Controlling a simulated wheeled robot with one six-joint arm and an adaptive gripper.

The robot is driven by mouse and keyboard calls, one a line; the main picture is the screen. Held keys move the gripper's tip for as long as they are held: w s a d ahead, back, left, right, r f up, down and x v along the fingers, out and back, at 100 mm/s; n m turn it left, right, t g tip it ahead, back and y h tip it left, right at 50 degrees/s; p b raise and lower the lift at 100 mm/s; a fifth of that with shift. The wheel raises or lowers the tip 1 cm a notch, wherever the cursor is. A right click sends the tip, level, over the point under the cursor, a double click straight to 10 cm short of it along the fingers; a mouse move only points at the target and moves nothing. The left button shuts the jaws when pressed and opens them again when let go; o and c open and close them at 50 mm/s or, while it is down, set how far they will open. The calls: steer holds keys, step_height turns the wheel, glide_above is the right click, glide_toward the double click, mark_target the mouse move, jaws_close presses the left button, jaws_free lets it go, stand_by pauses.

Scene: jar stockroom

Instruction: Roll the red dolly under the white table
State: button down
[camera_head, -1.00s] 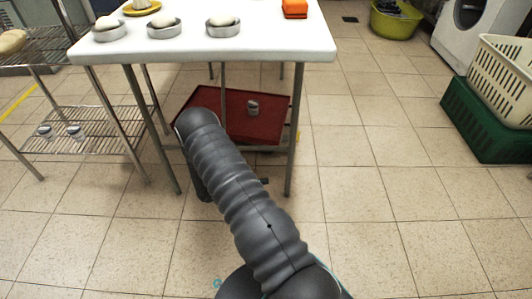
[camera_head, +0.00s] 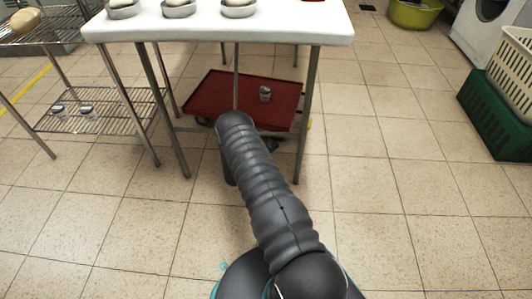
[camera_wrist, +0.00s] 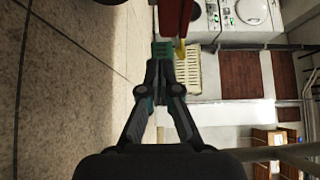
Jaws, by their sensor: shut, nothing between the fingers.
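The red dolly (camera_head: 215,99) is a flat red platform on the floor under the white table (camera_head: 290,25). It lies between the table's legs, and its front edge is near the front legs. A small grey jar (camera_head: 265,94) stands on it. In the wrist view a red strip (camera_wrist: 172,18), apparently the dolly's edge, is just beyond my gripper (camera_wrist: 162,48). My gripper is shut with nothing held, its tips close to that edge; I cannot tell if they touch. In the head view my arm hides the gripper and part of the dolly's front.
A wire rack (camera_head: 105,110) with small jars stands close to the table's left. A green crate (camera_head: 490,115) and a cream basket (camera_head: 515,65) stand at the right, with a washing machine (camera_head: 490,30) behind. The tiled floor in front and to the right is clear.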

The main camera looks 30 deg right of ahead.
steer(key=w+d, duration=0.4)
steer(key=shift+d+b, duration=0.2)
steer(key=shift+b, duration=0.2)
steer(key=shift+w, duration=0.1)
